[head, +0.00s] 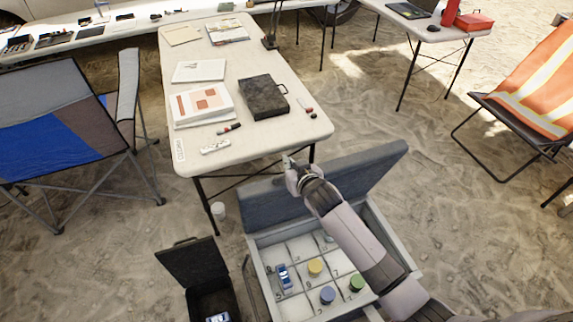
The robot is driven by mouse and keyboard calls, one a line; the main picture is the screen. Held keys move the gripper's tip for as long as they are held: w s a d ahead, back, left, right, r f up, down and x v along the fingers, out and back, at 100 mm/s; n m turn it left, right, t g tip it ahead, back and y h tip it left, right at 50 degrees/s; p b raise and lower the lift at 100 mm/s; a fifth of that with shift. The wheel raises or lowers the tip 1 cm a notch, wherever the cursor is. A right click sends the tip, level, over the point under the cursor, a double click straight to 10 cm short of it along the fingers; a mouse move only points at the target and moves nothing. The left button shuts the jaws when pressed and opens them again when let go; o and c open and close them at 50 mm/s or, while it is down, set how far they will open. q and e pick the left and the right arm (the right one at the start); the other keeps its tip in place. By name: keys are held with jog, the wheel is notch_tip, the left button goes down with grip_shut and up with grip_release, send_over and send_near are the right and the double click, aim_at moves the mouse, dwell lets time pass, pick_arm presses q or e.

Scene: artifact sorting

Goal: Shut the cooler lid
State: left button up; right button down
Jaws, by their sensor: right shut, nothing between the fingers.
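The cooler is a pale box (256,268) at the bottom centre, and its inside is split into numbered squares. Its blue-grey lid (370,175) stands open, raised along the far side. Inside are a yellow round piece (315,266), a blue one (327,295), a green one (357,283) and a small blue-and-white object (284,277). My right arm reaches across the cooler and overlaps part of the lid and squares. My right gripper (288,162) is shut and empty at the lid's upper edge; I cannot tell whether it touches the lid. My left gripper is out of view.
A white table (250,155) with papers and a dark case (263,97) stands just beyond the lid. A smaller black box (188,264) stands open left of the cooler. Folding chairs are at left (60,130) and right (535,85). Sandy ground right of the cooler is clear.

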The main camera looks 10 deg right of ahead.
jog(key=w+f, duration=0.1)
jog(key=w+f+p, duration=0.1)
jog(key=f, duration=0.1)
jog(key=w+f+p, duration=0.1)
jog(key=shift+w+a+f, duration=0.25)
jog(key=shift+w+a, duration=0.05)
jog(key=shift+a, duration=0.05)
jog(key=shift+s+f, duration=0.1)
jog(key=shift+s, duration=0.25)
jog(key=shift+w+f, duration=0.1)
jog(key=shift+w, duration=0.05)
